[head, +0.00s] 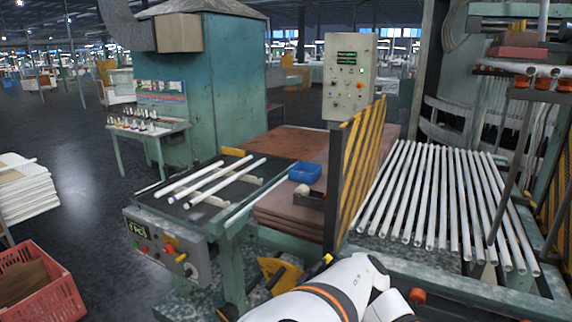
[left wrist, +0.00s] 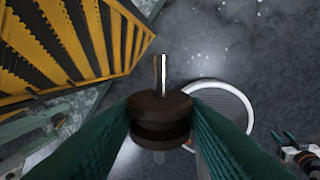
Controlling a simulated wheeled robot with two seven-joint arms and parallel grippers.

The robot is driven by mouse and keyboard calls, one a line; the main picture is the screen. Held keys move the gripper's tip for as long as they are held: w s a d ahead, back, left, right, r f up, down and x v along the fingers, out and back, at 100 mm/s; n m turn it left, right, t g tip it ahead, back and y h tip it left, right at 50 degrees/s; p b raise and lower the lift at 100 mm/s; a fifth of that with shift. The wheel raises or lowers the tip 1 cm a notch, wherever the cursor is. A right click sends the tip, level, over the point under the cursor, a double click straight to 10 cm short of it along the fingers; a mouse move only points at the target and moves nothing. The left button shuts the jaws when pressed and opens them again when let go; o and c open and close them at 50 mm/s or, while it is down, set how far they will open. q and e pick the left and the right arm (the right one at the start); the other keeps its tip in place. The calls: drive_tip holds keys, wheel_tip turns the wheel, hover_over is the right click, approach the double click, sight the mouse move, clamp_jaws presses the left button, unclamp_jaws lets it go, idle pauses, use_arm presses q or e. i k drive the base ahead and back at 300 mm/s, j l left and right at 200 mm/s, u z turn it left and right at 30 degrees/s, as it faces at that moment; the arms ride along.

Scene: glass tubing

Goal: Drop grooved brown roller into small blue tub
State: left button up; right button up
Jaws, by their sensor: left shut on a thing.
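The grooved brown roller (left wrist: 160,113) is in the left wrist view, dark brown with a groove around its middle. My left gripper (left wrist: 162,122) is shut on it, with a green finger pressed on each side. A thin pale rod shows just beyond the roller; I cannot tell whether it belongs to it. The small blue tub (head: 305,173) stands at mid picture in the head view, on the brown stack beside the roller table. My left gripper is outside the head view.
A small dark box (head: 309,200) with pale contents stands just in front of the tub. A yellow-black striped guard (head: 360,165) rises to its right. A green table (head: 190,207) with white tubes lies to the left, and a rack of tubes (head: 440,200) to the right.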

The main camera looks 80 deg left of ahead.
sight(301, 177)
drive_tip(key=k+j, duration=0.1)
drive_tip(key=j, duration=0.25)
drive_tip(key=k+j, duration=0.15)
drive_tip(key=j, duration=0.25)
drive_tip(key=k+j, duration=0.1)
drive_tip(key=j, duration=0.25)
drive_tip(key=k+j, duration=0.15)
drive_tip(key=j, duration=0.25)
drive_tip(key=k+j, duration=0.1)
drive_tip(key=j, duration=0.25)
drive_tip(key=k+j, duration=0.1)
drive_tip(key=j, duration=0.3)
drive_tip(key=k+j, duration=0.15)
drive_tip(key=j, duration=0.2)
drive_tip(key=k+j, duration=0.1)
drive_tip(key=j, duration=0.3)
